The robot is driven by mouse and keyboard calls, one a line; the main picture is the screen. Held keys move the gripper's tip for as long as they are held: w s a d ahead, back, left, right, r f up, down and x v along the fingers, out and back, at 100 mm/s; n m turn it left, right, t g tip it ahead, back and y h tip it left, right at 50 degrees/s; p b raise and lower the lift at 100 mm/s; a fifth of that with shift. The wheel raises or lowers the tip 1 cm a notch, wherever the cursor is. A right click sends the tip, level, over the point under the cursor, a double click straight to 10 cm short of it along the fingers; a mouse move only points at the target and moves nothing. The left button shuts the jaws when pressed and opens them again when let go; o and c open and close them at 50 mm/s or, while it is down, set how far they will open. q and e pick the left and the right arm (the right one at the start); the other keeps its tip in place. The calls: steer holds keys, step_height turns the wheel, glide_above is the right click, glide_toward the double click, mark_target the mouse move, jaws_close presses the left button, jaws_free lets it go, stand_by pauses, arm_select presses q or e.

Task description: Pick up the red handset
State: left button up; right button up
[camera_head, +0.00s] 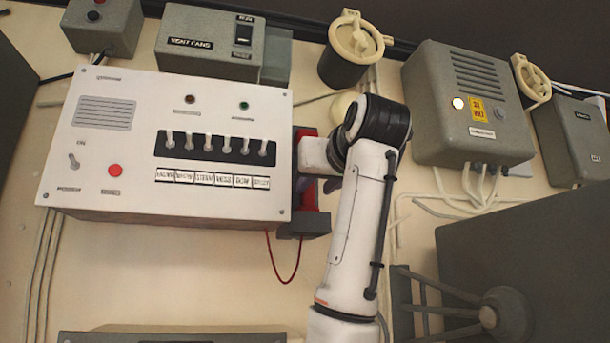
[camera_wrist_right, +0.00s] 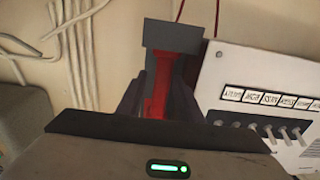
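The red handset (camera_head: 307,195) hangs upright in a grey cradle (camera_head: 304,226) on the right side of the white-faced panel. My right arm covers part of it in the head view. In the right wrist view the red handset (camera_wrist_right: 160,85) stands between the two dark fingers of my right gripper (camera_wrist_right: 158,95), one finger on each side. The fingers are apart; I see no clear contact with the handset. In the head view my right wrist hides most of the gripper. My left gripper is not in view.
The white panel (camera_head: 130,130) with switches is close beside the handset. A red cord (camera_head: 290,280) hangs below the cradle. A grey box (camera_head: 465,105) and pipes are on the wall to the right. The wall below the panel is mostly clear.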

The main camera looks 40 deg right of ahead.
mark_target(309, 189)
steer(key=x, duration=0.1)
steer(key=p+x, duration=0.1)
steer(key=x, duration=0.1)
steer(key=p+x, duration=0.1)
steer(key=x, duration=0.1)
steer(key=shift+w+a+r, duration=0.1)
steer(key=shift+w+a, duration=0.05)
steer(key=shift+w, duration=0.35)
steer(key=c, duration=0.7)
